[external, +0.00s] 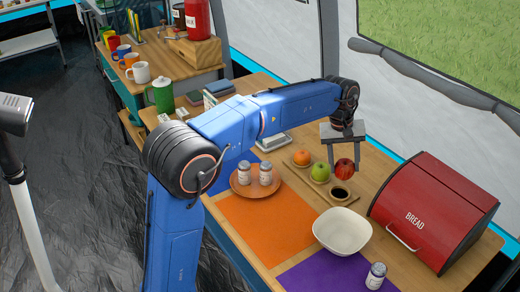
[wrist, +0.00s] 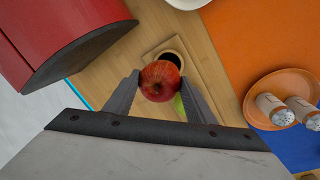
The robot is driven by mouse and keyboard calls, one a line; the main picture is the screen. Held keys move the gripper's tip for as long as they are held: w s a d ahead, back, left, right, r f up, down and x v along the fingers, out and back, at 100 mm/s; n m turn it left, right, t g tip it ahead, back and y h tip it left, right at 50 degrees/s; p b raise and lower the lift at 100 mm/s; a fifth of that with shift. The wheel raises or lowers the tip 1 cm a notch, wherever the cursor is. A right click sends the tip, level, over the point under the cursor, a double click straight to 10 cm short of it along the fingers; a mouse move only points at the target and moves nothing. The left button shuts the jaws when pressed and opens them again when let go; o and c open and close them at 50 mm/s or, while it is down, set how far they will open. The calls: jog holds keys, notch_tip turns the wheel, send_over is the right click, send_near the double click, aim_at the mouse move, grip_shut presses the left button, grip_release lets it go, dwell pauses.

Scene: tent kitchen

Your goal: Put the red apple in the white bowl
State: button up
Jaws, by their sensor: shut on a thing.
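The red apple (external: 344,168) is between the fingers of my gripper (external: 344,160), at the back of the table beside the green apple. In the wrist view my gripper (wrist: 160,88) is shut on the red apple (wrist: 160,80), one finger on each side. Whether the apple is clear of the wooden board cannot be told. The white bowl (external: 342,231) stands in front, near the purple mat, and looks empty. Only its edge shows at the top of the wrist view (wrist: 187,3).
A green apple (external: 320,172) and an orange (external: 301,157) sit left of the red apple. The red bread box (external: 430,210) stands right. An orange plate with two shakers (external: 254,183) is left.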

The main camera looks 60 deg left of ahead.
jog(key=shift+d+r, duration=0.15)
jog(key=shift+r, duration=0.3)
jog(key=s+d+r, duration=0.2)
jog(key=s+d, duration=0.4)
jog(key=d, duration=0.1)
send_over(342, 241)
jog(key=f, duration=0.1)
jog(key=shift+s+a+f, duration=0.1)
jog(key=shift+f, duration=1.5)
jog(key=shift+s+a+f, duration=0.15)
jog(key=shift+f, duration=1.4)
jog(key=shift+s+a+f, duration=0.1)
jog(key=shift+f, duration=1.5)
jog(key=shift+f, duration=0.1)
jog(key=o, duration=1.1)
